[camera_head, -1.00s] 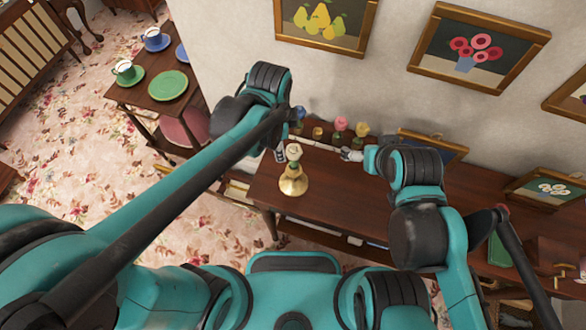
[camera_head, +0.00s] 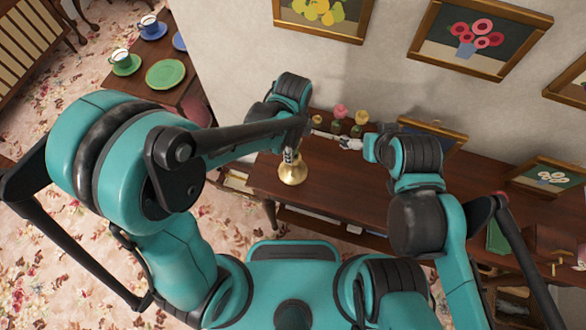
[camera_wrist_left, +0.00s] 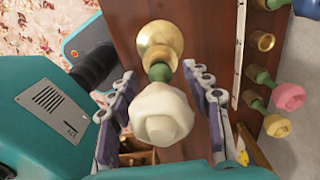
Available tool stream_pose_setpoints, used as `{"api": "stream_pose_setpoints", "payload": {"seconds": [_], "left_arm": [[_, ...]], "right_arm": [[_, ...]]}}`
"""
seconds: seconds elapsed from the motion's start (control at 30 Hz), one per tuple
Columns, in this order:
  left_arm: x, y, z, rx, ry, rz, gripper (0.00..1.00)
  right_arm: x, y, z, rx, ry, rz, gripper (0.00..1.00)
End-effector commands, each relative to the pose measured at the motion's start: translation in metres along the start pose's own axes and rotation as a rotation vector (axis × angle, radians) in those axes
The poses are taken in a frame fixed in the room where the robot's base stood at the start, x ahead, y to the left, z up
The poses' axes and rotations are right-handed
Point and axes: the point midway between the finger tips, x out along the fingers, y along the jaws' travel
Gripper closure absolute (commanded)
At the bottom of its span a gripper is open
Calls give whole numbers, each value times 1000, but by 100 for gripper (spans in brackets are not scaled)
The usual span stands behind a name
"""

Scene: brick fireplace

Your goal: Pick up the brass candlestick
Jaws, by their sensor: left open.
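The brass candlestick (camera_head: 293,172) stands upright on the dark wooden table. In the left wrist view its round brass base (camera_wrist_left: 160,40) shows behind a short green stem and a white, bud-like top (camera_wrist_left: 161,114). My left gripper (camera_head: 290,154) is directly over it and hides its upper part in the head view. In the wrist view the open fingers (camera_wrist_left: 160,76) are on both sides of the white top and stem, with no clear grip on them. My right gripper (camera_head: 347,142) is to the right of the candlestick, pointing left; its jaw opening is too small to read.
A pink flower (camera_head: 340,111) and a yellow flower (camera_head: 361,117) stand along the table's back by the wall. A leaning framed picture (camera_head: 432,134) is behind my right arm. The wooden table top (camera_head: 330,190) is clear around the candlestick's front.

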Motion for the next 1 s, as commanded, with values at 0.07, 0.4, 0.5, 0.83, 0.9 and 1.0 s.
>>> {"api": "stream_pose_setpoints", "payload": {"seconds": [0.07,0.4,0.5,0.83,0.9,1.0], "left_arm": [[15,-1,0,0,0,0,51],[24,0,0,-1,0,0,51],[23,0,0,-1,0,0,72],[23,0,0,-1,0,-1,100],[23,0,0,-1,0,-1,100],[22,0,0,-1,0,-1,100]], "right_arm": [[5,0,4,0,0,0,11],[6,0,5,0,0,0,11],[6,0,5,0,0,0,11],[6,0,5,0,0,0,11],[6,0,5,0,0,0,11],[6,0,4,0,0,0,11]]}}
